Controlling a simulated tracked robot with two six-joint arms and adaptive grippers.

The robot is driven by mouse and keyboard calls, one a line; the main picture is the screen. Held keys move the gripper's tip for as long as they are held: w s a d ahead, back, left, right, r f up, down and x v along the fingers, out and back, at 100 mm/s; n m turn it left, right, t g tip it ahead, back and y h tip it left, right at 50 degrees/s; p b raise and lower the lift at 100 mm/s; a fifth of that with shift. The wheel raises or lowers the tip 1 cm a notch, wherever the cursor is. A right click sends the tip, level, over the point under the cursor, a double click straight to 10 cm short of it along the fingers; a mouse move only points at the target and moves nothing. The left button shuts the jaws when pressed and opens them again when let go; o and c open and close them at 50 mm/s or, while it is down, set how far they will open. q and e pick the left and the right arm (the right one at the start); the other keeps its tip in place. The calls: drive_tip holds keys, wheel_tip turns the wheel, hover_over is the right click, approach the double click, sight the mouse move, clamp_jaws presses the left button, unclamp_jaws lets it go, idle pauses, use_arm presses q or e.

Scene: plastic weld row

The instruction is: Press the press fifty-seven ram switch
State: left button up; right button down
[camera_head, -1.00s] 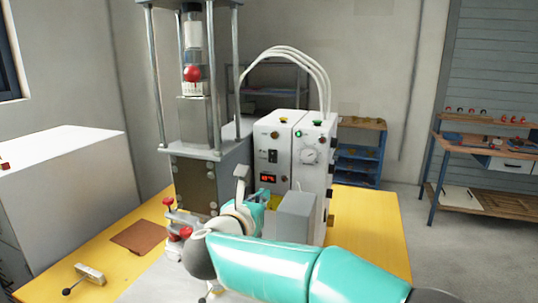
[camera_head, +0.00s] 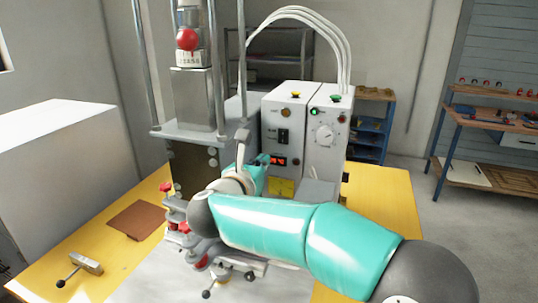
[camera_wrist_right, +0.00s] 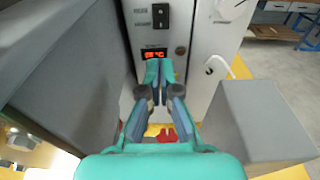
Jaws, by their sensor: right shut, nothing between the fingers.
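A black rocker switch (camera_head: 283,136) sits on the front of the left white control box (camera_head: 270,112), above a red lit display (camera_head: 279,162). In the right wrist view the switch (camera_wrist_right: 160,16) is at the top, with small lettering left of it. I cannot read which press it names. My right gripper (camera_head: 263,160) is in front of that panel, at the height of the display and below the switch. In the wrist view its teal fingers (camera_wrist_right: 158,72) are together and empty, the tips just below the display. I cannot tell whether they touch the panel. My left gripper is not in view.
The press column (camera_head: 192,100) with a red ball stands left of the box. A second white box (camera_head: 325,125) with a dial adjoins it. A grey block (camera_wrist_right: 265,120) is close on the right in the wrist view. A yellow bench (camera_head: 385,205) lies beneath.

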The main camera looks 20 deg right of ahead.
sight(282, 143)
drive_tip(key=p+x, duration=0.5)
drive_tip(key=x, duration=0.6)
drive_tip(key=shift+w+d+r, duration=0.1)
drive_tip(key=shift+w+d, duration=0.15)
drive_tip(key=shift+d, duration=0.05)
drive_tip(key=shift+w+d+f+p, duration=0.2)
drive_tip(key=shift+w+d+p, duration=0.1)
drive_tip(key=shift+w+p, duration=0.15)
